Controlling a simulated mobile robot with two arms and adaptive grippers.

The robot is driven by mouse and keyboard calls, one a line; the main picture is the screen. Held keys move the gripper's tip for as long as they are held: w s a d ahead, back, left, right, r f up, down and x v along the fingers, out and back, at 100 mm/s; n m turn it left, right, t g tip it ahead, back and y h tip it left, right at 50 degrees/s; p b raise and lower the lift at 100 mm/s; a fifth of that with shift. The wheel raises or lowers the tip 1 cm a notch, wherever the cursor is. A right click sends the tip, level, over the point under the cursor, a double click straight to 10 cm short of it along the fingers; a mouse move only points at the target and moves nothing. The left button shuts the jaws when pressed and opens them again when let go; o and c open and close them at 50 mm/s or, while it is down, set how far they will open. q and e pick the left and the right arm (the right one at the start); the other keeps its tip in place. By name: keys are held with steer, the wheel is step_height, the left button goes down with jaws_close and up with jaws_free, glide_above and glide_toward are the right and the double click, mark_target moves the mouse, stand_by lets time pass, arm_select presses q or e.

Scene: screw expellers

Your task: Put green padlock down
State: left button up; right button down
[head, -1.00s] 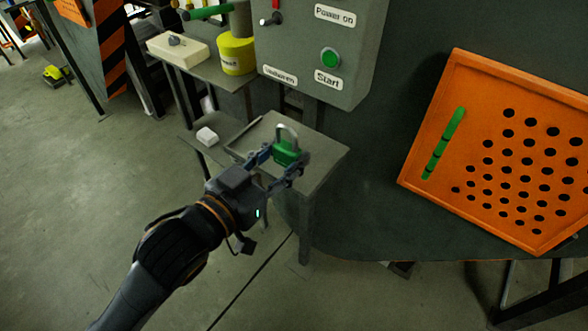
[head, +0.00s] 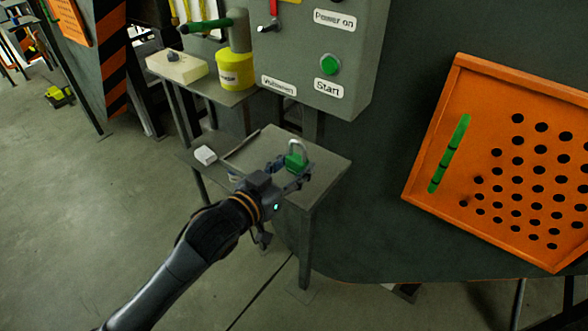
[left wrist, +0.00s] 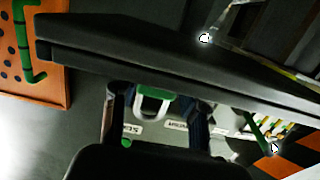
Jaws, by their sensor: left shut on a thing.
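The green padlock (head: 296,162) has a pale metal shackle pointing up in the head view. It is upright over the small grey table (head: 322,172), close to its top; I cannot tell whether it touches. My left gripper (head: 290,171) is shut on the padlock's body, with a finger at each side. In the left wrist view the padlock (left wrist: 154,101) shows upside down between the fingers, its body partly hidden by a dark slab. My right gripper is not in view.
A white block (head: 205,155) lies on a lower shelf to the left. A yellow container (head: 235,72) stands on another table behind. A grey control box (head: 325,50) and an orange perforated panel (head: 505,160) are nearby. The table around the padlock looks clear.

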arm_select(q)
steer(key=shift+f, duration=0.45)
steer(key=o, duration=1.1)
steer(key=shift+f, duration=0.1)
steer(key=shift+c, duration=0.2)
